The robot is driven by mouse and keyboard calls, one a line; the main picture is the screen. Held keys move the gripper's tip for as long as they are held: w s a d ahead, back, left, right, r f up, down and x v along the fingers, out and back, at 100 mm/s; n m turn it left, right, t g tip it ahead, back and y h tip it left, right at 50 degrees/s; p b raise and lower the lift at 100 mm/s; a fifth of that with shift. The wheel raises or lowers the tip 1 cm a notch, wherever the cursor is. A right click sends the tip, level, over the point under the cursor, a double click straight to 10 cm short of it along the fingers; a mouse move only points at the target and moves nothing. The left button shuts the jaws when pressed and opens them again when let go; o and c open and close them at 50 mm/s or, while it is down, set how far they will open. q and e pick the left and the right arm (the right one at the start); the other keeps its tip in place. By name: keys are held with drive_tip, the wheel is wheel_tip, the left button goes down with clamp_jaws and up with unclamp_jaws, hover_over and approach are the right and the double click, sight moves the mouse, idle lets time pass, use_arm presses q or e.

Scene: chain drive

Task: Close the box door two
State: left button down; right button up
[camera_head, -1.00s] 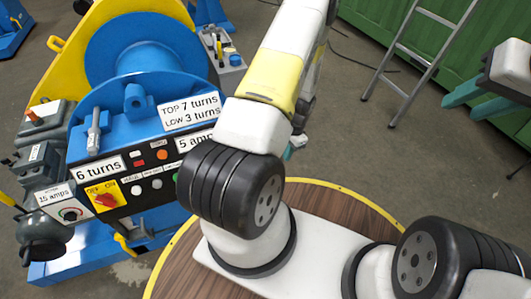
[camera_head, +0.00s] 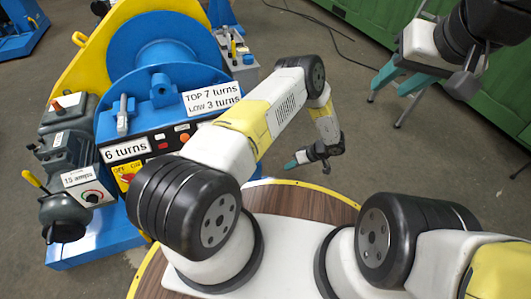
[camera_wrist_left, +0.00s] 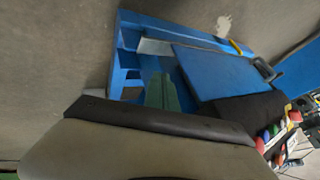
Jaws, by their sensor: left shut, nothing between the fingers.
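A blue winch machine (camera_head: 152,90) with a black control panel stands at the left in the head view. My left gripper (camera_head: 291,164) has teal fingertips and is shut and empty, low beyond the round table and right of the machine. In the left wrist view its green finger (camera_wrist_left: 162,94) points at a blue frame (camera_wrist_left: 128,66). A flat blue panel (camera_wrist_left: 225,72), perhaps a box door, lies right of the finger. I cannot tell whether it is door two or how far open it is.
The round wooden table (camera_head: 310,204) with a yellow rim fills the lower middle. A tray of small parts (camera_head: 238,55) is behind the machine. Grey floor between is clear except for a cable.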

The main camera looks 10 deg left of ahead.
use_arm(q)
drive_tip(key=s+a+f, duration=0.1)
drive_tip(key=a+f, duration=0.7)
drive_tip(key=a, duration=0.1)
drive_tip(key=shift+s+a, duration=0.2)
drive_tip(key=shift+s, duration=0.2)
drive_tip(key=a, duration=0.1)
drive_tip(key=s+a, duration=0.2)
drive_tip(key=a, duration=0.1)
drive_tip(key=shift+s, duration=0.25)
